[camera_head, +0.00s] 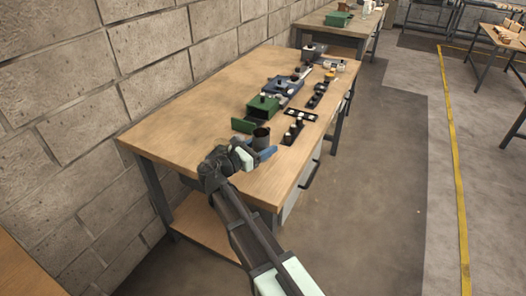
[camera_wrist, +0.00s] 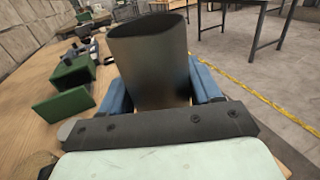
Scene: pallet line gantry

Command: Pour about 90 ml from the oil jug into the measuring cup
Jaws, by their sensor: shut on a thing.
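My gripper (camera_head: 264,152) is over the near end of the workbench, its blue fingers shut on a dark grey, open-topped cylindrical vessel (camera_head: 261,137), which I take to be the oil jug. In the wrist view the jug (camera_wrist: 150,65) stands between the two blue fingers (camera_wrist: 160,92), one on each side. It looks about upright. Its inside and oil level do not show. I cannot make out the measuring cup for certain. A pale rounded thing (camera_wrist: 69,130) shows partly at the lower left of the wrist view, cut off by my gripper.
A green box (camera_head: 264,106) and a green panel (camera_head: 243,125) stand just beyond the jug. Black trays (camera_head: 292,132) with small parts lie along the right side of the workbench (camera_head: 190,115). More boxes and parts stand farther back. The bench's left side is clear.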

